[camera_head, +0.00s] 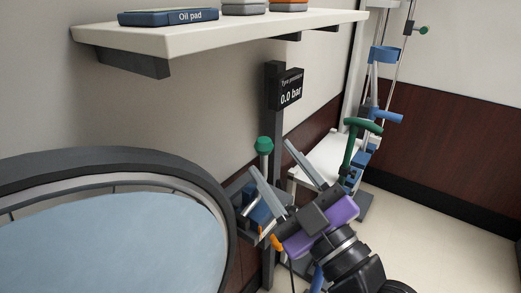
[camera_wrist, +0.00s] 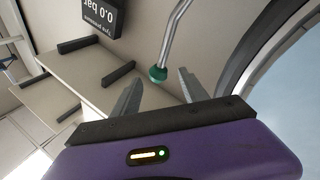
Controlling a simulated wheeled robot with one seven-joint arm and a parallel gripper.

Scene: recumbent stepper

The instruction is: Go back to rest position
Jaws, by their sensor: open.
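My gripper (camera_head: 270,156) is open, its two grey fingers apart and pointing up and left in the head view. Its purple body shows behind them. A green knob (camera_head: 264,145) appears between the fingertips. In the wrist view my gripper (camera_wrist: 160,78) also shows open, with the green knob (camera_wrist: 158,74) on a bent metal rod between the fingertips in the picture. I see no contact, and cannot tell how far beyond the fingertips the knob lies.
A large dark-rimmed round thing with a pale blue face (camera_head: 120,240) fills the lower left. A white shelf (camera_head: 220,36) holds an oil pad box (camera_head: 168,17). A pressure display (camera_head: 290,90) reads 0.0 bar. Floor (camera_head: 440,215) is clear.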

